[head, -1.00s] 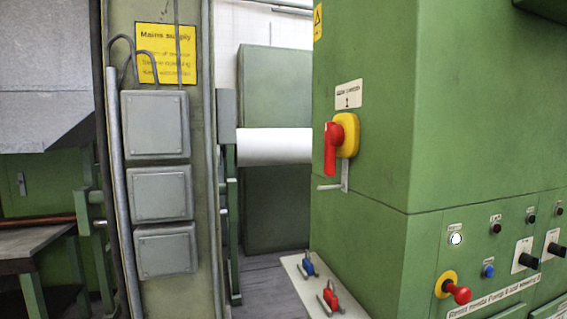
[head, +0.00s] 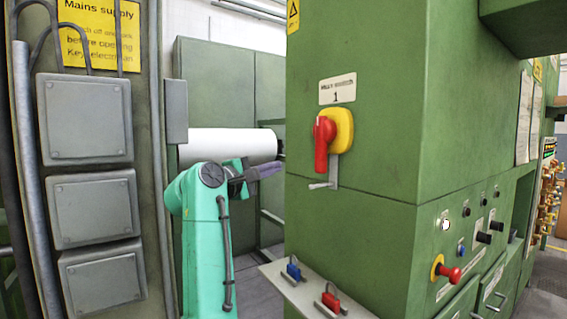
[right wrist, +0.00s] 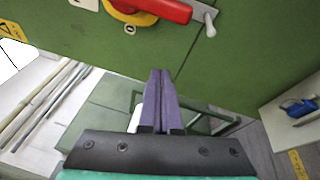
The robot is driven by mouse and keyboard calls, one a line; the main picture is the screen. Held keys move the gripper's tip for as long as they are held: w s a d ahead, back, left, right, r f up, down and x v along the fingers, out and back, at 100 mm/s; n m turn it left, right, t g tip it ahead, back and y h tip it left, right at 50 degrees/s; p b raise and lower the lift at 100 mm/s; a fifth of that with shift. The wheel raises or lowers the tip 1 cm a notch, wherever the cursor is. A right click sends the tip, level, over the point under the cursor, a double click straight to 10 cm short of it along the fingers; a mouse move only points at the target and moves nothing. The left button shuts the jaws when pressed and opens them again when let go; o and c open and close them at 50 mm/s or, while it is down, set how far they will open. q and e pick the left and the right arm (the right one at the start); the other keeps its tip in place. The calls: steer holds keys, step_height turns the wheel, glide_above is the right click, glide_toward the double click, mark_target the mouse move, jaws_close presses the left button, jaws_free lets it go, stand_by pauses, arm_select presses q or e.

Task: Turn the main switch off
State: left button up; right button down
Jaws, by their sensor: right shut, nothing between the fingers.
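The main switch is a red rotary handle (head: 321,143) on a yellow plate (head: 343,128), on the left-hand face of the green cabinet (head: 390,110). The handle points downward in the head view, below a white label marked 1 (head: 338,89). In the right wrist view the red handle (right wrist: 165,10) and yellow plate (right wrist: 125,12) are at the top edge, partly cut off, with a 0 mark. My right gripper (head: 280,166) is shut and empty, left of and below the handle, apart from it. Its purple fingers (right wrist: 158,75) show together in the right wrist view. My left gripper is out of view.
A grey metal lever (head: 333,175) hangs under the switch. A shelf (head: 300,290) below carries a blue padlock (head: 293,270) and a red padlock (head: 331,300). Grey boxes (head: 95,210) on a post stand at left. A white roll (head: 225,146) lies behind my right arm.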

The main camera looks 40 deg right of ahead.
mark_target(321, 145)
steer(key=w+d+r+m+y+p, duration=0.1)
steer(key=w+d+r+m+p, duration=0.1)
steer(key=d+p, duration=0.6)
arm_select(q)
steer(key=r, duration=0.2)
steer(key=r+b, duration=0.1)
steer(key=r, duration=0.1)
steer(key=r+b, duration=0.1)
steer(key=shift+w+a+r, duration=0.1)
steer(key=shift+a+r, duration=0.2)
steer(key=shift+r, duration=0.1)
arm_select(e)
steer(key=s, duration=0.2)
steer(key=s+d, duration=0.1)
steer(key=s, duration=0.1)
steer(key=shift+s+d, duration=0.1)
steer(key=shift+s, duration=0.05)
steer(key=shift+d+f, duration=0.15)
